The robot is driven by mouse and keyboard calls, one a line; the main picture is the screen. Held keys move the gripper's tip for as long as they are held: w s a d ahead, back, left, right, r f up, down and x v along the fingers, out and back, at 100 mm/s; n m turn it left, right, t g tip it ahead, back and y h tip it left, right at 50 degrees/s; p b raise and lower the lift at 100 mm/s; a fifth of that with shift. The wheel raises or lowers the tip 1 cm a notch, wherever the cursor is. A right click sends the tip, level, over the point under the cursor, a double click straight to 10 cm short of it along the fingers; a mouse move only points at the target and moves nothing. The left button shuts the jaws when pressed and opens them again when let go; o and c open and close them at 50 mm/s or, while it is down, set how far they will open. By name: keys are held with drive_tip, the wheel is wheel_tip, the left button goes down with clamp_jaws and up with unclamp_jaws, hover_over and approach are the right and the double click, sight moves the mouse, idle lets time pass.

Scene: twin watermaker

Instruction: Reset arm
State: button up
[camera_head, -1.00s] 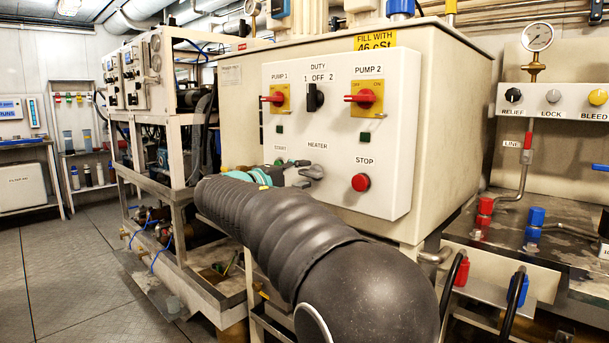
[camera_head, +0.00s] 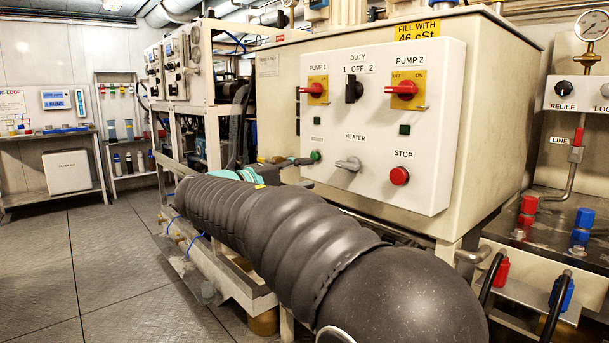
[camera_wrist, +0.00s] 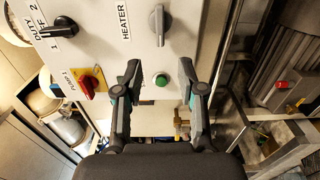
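My arm (camera_head: 270,225), dark and ribbed, reaches from the lower right toward the white control panel (camera_head: 440,130) in the head view. My gripper (camera_head: 298,162) is at the panel's lower left, beside the green start button (camera_head: 316,156). In the wrist view my gripper (camera_wrist: 160,70) is open, its two fingers spread and nothing between them in grip. The green button (camera_wrist: 161,80) shows in the gap between the fingers. The grey heater knob (camera_wrist: 159,25) lies beyond the fingertips. I cannot tell whether a finger touches the panel.
The panel also carries the red pump 1 switch (camera_head: 313,90), the black duty knob (camera_head: 354,90), the red pump 2 switch (camera_head: 402,90) and the red stop button (camera_head: 399,176). A metal frame (camera_head: 175,130) stands behind at left. Open floor (camera_head: 90,260) lies on the left.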

wheel_tip(320, 180, down, 10)
drive_tip(key=a+n+g+y, duration=0.1)
drive_tip(key=a+n+y, duration=0.1)
drive_tip(key=y, duration=0.2)
drive_tip(key=s+d+f+g+y, duration=0.3)
drive_tip(key=s+f+g+y, duration=0.1)
drive_tip(key=s+f, duration=0.6)
drive_tip(key=s+d+f+m+y, duration=0.2)
drive_tip(key=s+d+m, duration=0.1)
drive_tip(key=s, duration=0.5)
drive_tip(key=s+d+f+m+y, duration=0.2)
drive_tip(key=s+d+m, duration=0.1)
drive_tip(key=s, duration=0.5)
drive_tip(key=s+d+f+m+y, duration=0.2)
drive_tip(key=s+d+m, duration=0.1)
drive_tip(key=s, duration=0.5)
drive_tip(key=shift+d+f+y, duration=0.3)
drive_tip(key=shift+s, duration=0.1)
